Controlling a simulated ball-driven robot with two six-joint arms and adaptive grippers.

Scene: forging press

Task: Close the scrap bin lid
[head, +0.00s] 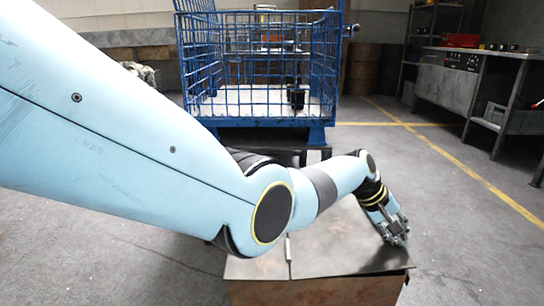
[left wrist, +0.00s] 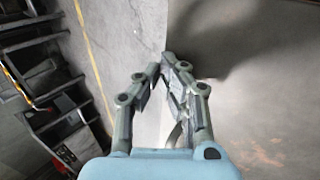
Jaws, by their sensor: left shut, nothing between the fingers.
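The scrap bin (head: 318,292) is a low brown metal box at the bottom of the head view. Its grey-brown lid (head: 335,240) appears to lie flat across the top, with a narrow seam toward the left. My arm hides part of its back and left side. My left gripper (head: 398,236) is shut and empty at the lid's right edge. In the left wrist view the fingers (left wrist: 164,68) are together beside the lid's edge, with the lid surface (left wrist: 265,95) to their right. I cannot tell whether they touch it. My right gripper is not in view.
A blue wire cage cart (head: 262,112) stands behind the bin. A workbench (head: 450,85) with shelves is at the far right, also seen in the left wrist view (left wrist: 45,90). The floor right of the bin is clear, crossed by yellow lines.

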